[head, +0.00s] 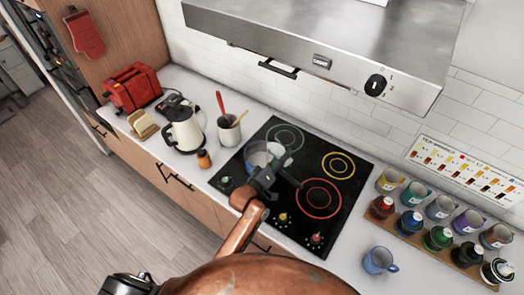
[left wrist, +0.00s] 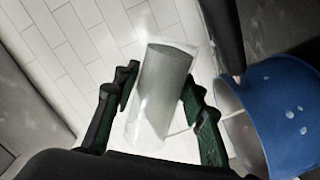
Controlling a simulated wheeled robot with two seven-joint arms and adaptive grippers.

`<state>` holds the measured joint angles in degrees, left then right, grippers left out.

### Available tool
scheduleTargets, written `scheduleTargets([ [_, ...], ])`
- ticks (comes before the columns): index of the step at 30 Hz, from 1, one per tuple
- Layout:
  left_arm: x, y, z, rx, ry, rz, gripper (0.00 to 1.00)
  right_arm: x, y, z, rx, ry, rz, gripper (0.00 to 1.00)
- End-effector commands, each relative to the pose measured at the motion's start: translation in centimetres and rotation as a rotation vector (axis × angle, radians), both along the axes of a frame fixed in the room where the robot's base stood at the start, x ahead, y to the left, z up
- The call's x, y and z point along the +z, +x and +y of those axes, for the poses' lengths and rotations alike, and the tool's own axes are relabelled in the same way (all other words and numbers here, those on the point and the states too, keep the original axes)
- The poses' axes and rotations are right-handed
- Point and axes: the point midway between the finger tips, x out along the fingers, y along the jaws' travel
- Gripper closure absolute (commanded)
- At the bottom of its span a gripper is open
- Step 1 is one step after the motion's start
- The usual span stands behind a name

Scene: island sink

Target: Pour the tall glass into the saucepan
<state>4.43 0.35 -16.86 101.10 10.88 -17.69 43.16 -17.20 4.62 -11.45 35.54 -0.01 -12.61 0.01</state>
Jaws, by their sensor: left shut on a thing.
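The tall glass (left wrist: 163,95) is a pale, see-through cylinder between the two dark fingers of my left gripper (left wrist: 155,105) in the left wrist view. The gripper is shut on it. In the head view my left gripper (head: 264,178) is over the left part of the hob, and the glass (head: 276,151) shows faintly beyond it. The saucepan (left wrist: 285,115) is blue with pale spots and lies right of the glass in the wrist view. In the head view the saucepan (head: 252,158) is partly hidden by the gripper and glass. I cannot tell how full the glass is. My right gripper is not visible.
The black hob (head: 345,195) has coloured rings. A kettle (head: 185,130), utensil pot (head: 228,131), small brown bottle (head: 204,159) and red toaster (head: 132,87) stand to the left. A blue mug (head: 379,262) and several cups and jars stand right. The range hood (head: 330,45) hangs above.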

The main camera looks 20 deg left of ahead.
Motion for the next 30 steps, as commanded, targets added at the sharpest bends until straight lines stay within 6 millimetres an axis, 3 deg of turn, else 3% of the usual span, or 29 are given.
scheduleTargets([
  [30, -0.18, -0.08, -0.23, 0.0, -0.114, 0.047, 0.91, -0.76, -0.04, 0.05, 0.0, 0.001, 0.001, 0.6],
])
